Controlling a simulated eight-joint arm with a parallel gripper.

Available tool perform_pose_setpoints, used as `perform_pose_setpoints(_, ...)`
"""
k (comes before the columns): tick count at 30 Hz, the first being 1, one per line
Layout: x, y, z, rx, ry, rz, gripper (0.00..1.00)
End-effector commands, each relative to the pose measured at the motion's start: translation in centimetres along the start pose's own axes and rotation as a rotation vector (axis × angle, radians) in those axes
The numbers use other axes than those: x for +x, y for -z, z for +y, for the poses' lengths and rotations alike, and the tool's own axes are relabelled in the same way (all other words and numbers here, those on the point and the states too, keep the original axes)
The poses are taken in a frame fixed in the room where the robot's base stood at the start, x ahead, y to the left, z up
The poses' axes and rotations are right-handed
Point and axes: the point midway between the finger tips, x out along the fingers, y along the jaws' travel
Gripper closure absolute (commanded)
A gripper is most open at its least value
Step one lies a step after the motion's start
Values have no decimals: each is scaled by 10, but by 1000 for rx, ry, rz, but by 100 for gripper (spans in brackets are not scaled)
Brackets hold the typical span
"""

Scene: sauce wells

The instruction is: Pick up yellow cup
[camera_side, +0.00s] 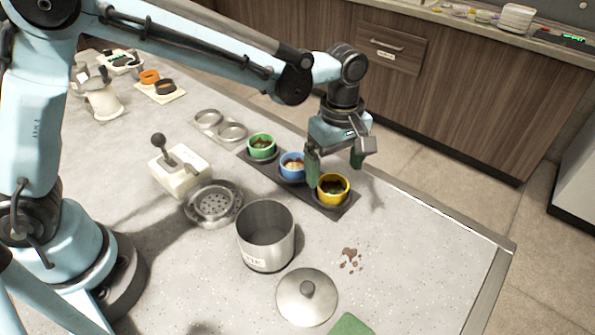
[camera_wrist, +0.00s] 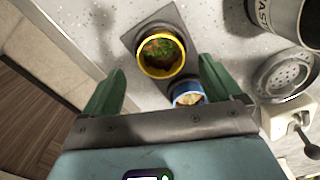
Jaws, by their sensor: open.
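The yellow cup (camera_side: 333,190) stands upright at the near right end of a dark tray (camera_side: 346,210), with green and brown food in it. In the wrist view the yellow cup (camera_wrist: 160,54) is ahead of my gripper, and its contents show clearly. My gripper (camera_side: 334,168) is open and empty above the tray, close to the yellow cup and the blue cup (camera_side: 292,165). In the wrist view my green fingers (camera_wrist: 160,85) are spread wide, with the yellow cup beyond their tips and roughly between them. The blue cup (camera_wrist: 187,94) partly shows beside the right finger.
A green cup (camera_side: 262,147) stands at the tray's far end. A steel pot (camera_side: 266,237), its lid (camera_side: 306,297) and a perforated strainer (camera_side: 213,203) are nearby. A brown spill (camera_side: 350,258) lies on the counter, and the counter's right side is mostly clear.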

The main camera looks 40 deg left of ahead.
Motion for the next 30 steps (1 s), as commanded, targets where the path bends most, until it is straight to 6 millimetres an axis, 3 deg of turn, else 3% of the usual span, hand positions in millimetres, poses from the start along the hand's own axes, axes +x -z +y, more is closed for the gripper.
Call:
perform_pose_setpoints(7, 31, -2, -2, 0, -1, 0, 8)
perform_pose_setpoints(16, 36, -2, -2, 0, -1, 0, 8)
perform_pose_setpoints(27, 36, -2, -2, 1, -1, 0, 63)
perform_pose_setpoints(30, 36, -2, -2, 1, -1, 0, 67)
